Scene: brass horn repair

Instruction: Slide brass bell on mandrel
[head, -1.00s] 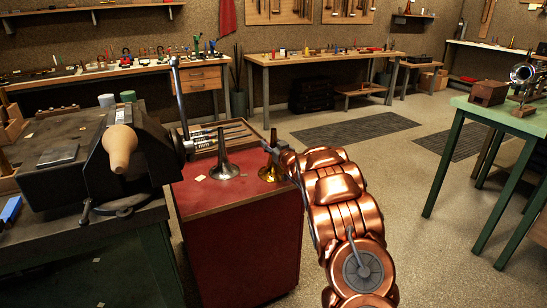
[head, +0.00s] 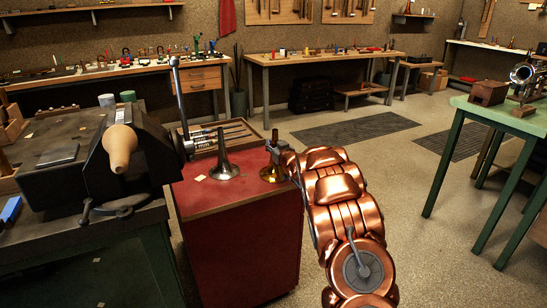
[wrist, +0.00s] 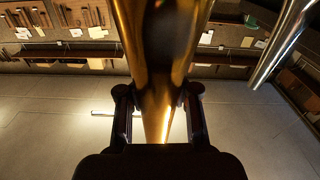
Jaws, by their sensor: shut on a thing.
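The brass bell (head: 271,174) is golden and upright, flare down, at the right side of the red cart top. My gripper (head: 273,148) is shut on its narrow upper part. In the wrist view the bell (wrist: 158,50) runs between the two dark fingers of my gripper (wrist: 157,105). Whether its rim rests on the cart or is just above it, I cannot tell. A tan tapered mandrel (head: 119,148) points toward me from the dark vise (head: 133,165) on the left bench, with nothing on it.
A second, duller bell (head: 224,170) stands upright on the red cart (head: 235,200), left of my gripper. A wooden tray of rods (head: 222,138) lies behind it. The vise's upright handle (head: 179,95) rises between bench and cart. A green table (head: 500,112) is at right; floor between is open.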

